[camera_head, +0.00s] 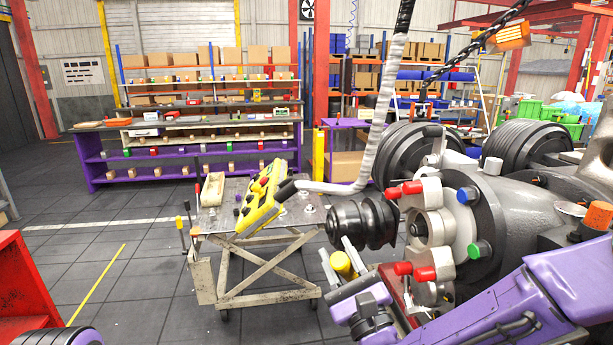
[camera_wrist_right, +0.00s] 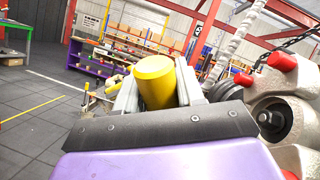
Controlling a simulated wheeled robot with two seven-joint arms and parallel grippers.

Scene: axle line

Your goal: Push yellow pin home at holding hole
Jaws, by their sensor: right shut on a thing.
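The yellow pin (camera_head: 341,264) is held between the fingers of my right gripper (camera_head: 344,262). Red pins (camera_head: 402,268), a blue pin (camera_head: 467,195) and a green pin (camera_head: 478,249) sit in the assembly. A dark round opening (camera_wrist_right: 270,118) shows in its casting in the wrist view. I cannot tell which hole is the holding hole. My left gripper is out of view.
A metal cart (camera_head: 262,272) carries a yellow control pendant (camera_head: 260,198) left of the axle. A black ribbed shaft part (camera_head: 360,222) juts out behind my gripper. A grey hose (camera_head: 384,125) hangs above. Open tiled floor lies to the left.

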